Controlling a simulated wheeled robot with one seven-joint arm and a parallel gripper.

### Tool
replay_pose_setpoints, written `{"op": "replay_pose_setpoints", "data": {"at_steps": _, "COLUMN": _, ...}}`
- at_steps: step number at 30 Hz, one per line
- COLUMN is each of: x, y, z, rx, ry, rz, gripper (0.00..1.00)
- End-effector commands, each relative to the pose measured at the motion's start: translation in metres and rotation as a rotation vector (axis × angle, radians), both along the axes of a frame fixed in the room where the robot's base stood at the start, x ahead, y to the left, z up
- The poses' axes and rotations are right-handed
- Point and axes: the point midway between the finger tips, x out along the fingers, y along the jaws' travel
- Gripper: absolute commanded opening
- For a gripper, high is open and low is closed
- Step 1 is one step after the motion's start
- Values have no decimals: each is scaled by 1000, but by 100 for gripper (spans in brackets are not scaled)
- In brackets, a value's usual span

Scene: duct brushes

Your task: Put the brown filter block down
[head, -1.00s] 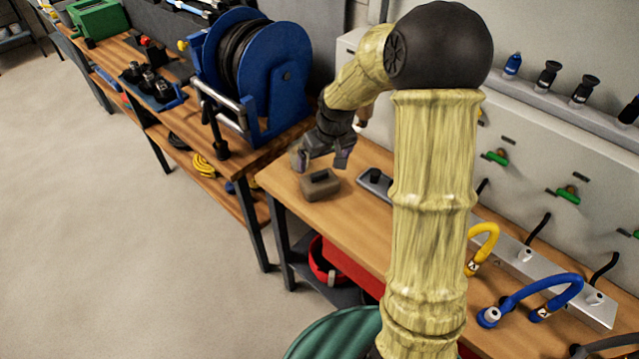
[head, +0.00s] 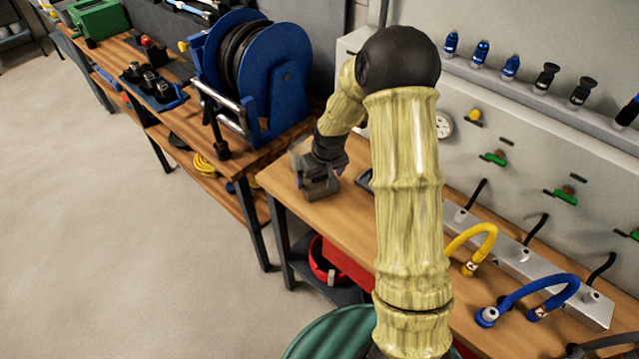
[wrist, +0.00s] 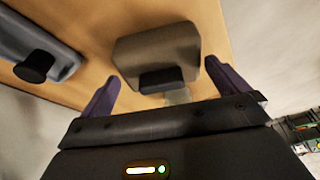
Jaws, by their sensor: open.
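The brown filter block (head: 318,192) rests on the wooden bench top near its left front end. In the wrist view the block (wrist: 152,52) shows whole, a grey-brown box with a dark tab on the side facing me. My gripper (head: 321,176) is right above the block in the head view and partly covers it. In the wrist view my gripper (wrist: 167,84) is open, its two purple-grey fingers apart on either side of the dark tab.
A grey plate with a black knob (wrist: 38,66) lies beside the block on the bench. A blue hose reel (head: 255,75) stands to the left. Yellow (head: 472,240) and blue (head: 530,295) hoses stand at the right. Clear bench (head: 335,225) lies in front of the block.

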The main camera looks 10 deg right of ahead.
Motion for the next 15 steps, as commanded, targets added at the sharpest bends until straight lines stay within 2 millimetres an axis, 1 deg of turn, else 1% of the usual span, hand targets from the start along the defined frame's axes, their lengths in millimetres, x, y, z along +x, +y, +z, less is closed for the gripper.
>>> {"op": "replay_pose_setpoints", "data": {"at_steps": 3, "x": 4, "y": 2, "z": -17, "rx": 0, "ry": 3, "rz": 0, "gripper": 100}}
{"op": "replay_pose_setpoints", "data": {"at_steps": 6, "x": 7, "y": 2, "z": -26, "rx": 0, "ry": 1, "rz": 0, "gripper": 100}}
{"op": "replay_pose_setpoints", "data": {"at_steps": 9, "x": 8, "y": 3, "z": -30, "rx": 0, "ry": 0, "rz": 0, "gripper": 100}}
{"op": "replay_pose_setpoints", "data": {"at_steps": 15, "x": 8, "y": 2, "z": -30, "rx": 0, "ry": 0, "rz": 0, "gripper": 100}}
